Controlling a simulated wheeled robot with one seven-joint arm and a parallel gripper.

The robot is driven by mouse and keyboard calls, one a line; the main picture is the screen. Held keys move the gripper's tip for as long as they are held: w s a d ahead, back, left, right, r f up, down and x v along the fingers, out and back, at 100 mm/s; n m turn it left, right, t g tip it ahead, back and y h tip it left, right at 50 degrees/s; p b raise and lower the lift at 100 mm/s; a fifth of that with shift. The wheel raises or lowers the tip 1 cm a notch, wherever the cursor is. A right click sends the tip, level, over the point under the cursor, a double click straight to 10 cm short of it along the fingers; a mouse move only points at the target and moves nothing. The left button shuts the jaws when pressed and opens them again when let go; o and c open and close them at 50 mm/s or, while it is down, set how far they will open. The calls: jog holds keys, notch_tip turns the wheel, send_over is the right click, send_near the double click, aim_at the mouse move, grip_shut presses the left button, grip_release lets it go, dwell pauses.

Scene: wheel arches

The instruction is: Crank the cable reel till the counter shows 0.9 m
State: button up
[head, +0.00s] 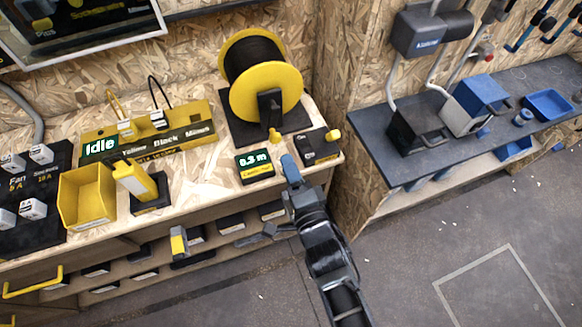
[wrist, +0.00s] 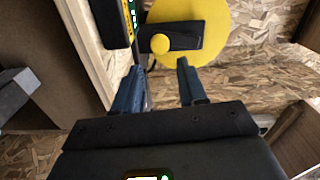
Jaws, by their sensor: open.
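The cable reel (head: 240,92) has yellow flanges and dark cable and stands at the bench's right end. Its black crank arm (head: 269,105) points down, with a yellow knob (head: 275,134) at its lower end. The counter (head: 254,164) in front of it seems to read 0.3 m, though the digits are small. My gripper (head: 288,160) is just in front of the knob. In the wrist view my gripper (wrist: 157,68) is open, its blue fingers apart and empty. The knob (wrist: 160,44) shows beyond the fingertips, between them and apart from them.
A black box with a yellow knob (head: 318,147) sits right beside my gripper. Left on the bench are a yellow bin (head: 86,197), a yellow handheld tool (head: 137,182) and a panel reading Idle (head: 100,146). A dark bench (head: 380,150) stands to the right; floor between is clear.

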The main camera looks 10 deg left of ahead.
jog(key=shift+s+d, duration=0.15)
jog(key=shift+s, duration=0.1)
